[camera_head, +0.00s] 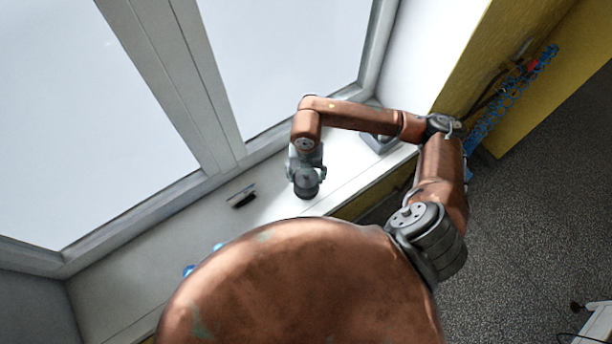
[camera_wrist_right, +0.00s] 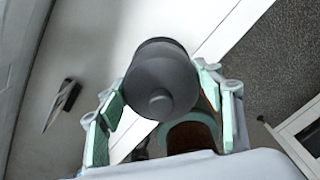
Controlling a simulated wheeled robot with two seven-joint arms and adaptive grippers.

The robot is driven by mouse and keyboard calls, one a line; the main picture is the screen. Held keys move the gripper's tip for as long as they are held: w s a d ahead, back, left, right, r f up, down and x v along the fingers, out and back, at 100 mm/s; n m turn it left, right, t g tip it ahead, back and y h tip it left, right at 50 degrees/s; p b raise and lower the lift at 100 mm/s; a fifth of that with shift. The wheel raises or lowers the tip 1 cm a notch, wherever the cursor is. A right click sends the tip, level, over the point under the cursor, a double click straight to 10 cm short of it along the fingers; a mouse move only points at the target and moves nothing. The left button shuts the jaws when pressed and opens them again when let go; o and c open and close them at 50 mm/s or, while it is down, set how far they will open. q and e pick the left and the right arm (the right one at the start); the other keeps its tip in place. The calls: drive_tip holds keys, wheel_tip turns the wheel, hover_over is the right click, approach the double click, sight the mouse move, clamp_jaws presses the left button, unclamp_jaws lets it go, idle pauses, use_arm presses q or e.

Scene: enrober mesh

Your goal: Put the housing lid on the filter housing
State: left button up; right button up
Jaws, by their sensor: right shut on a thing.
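My right gripper (camera_head: 306,170) is over the pale window sill in the head view. It is shut on a dark grey round piece (camera_head: 306,188), which looks like the housing lid. In the wrist view this piece (camera_wrist_right: 158,70) shows a round knob toward the camera and sits between the green-padded fingers of the right gripper (camera_wrist_right: 160,97). I cannot tell whether it touches anything beneath. The filter housing cannot be made out with certainty; it may be hidden. My left gripper is not in view.
A small dark object (camera_head: 242,197) lies on the sill left of the gripper; it also shows in the wrist view (camera_wrist_right: 62,100). A grey object (camera_head: 378,142) stands on the sill to the right, partly behind my arm. Small blue things (camera_head: 188,270) show at lower left. The window rises behind.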

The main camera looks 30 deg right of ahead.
drive_tip(key=shift+f, duration=0.2)
drive_tip(key=shift+f+b, duration=0.8)
drive_tip(key=o, duration=1.2)
drive_tip(key=shift+r, duration=0.15)
wheel_tip(320, 180, up, 12)
drive_tip(key=shift+f, duration=0.15)
